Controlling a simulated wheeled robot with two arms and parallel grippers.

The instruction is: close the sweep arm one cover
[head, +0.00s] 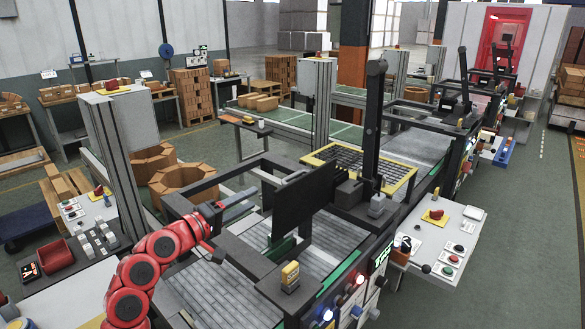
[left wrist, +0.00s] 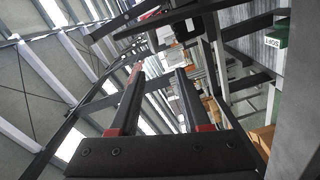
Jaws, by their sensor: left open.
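The nearest machine has a dark grey frame over a grey roller bed (head: 230,258). A flat black panel (head: 292,212) stands upright and slightly tilted in the middle of this frame; it looks like the cover, but I cannot be sure. My left gripper (head: 240,206), on the red arm, is at the left of the frame, apart from the panel. In the left wrist view its two dark fingers (left wrist: 158,72) are spread with nothing between them. Some of the bed is hidden behind the panel.
Control tables flank the machine (head: 440,225). Green floor is free at the right.

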